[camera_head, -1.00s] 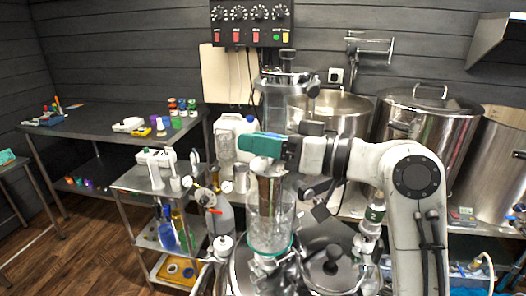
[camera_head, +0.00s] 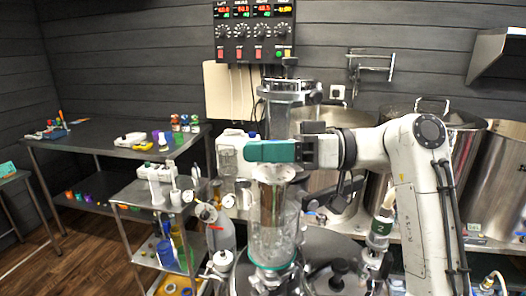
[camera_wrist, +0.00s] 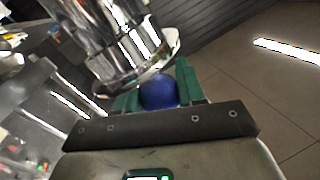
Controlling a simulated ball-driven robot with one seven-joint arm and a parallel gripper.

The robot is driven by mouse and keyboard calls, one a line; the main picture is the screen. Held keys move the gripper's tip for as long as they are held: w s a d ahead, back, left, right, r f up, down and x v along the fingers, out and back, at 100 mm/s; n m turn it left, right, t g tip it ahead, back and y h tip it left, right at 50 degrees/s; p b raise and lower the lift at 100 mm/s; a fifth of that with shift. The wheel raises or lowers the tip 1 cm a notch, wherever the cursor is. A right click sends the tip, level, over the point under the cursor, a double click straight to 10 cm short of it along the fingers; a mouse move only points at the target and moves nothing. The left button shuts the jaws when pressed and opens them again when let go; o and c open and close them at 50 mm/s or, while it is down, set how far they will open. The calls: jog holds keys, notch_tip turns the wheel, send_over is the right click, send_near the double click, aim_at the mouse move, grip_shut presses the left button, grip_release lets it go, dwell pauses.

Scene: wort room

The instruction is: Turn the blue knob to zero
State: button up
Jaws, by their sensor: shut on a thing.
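The blue knob (camera_wrist: 158,92) is a round, smooth dome seen in the wrist view. It sits between the teal fingers of my gripper (camera_wrist: 157,98), which is shut on it. A shiny metal cylinder with a flange (camera_wrist: 110,45) stands close beside the knob. In the head view my gripper (camera_head: 275,151) lies level, pointing left, in front of the tall glass-and-metal column (camera_head: 275,195). The knob is hidden behind the fingers there. I cannot read any scale or zero mark on it.
A black control panel (camera_head: 255,32) with dials and lit readouts hangs on the wall. Large steel kettles (camera_head: 495,185) stand behind my arm at right. A small steel cart (camera_head: 140,190) with bottles and a dark table (camera_head: 95,140) are at left. Wood floor is open at lower left.

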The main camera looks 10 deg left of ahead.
jog(key=shift+w+r, duration=0.1)
jog(key=shift+r, duration=0.2)
jog(key=o, duration=1)
jog(key=shift+f, duration=0.2)
jog(key=b+v, duration=0.2)
jog(key=v, duration=0.8)
jog(key=shift+d, duration=0.4)
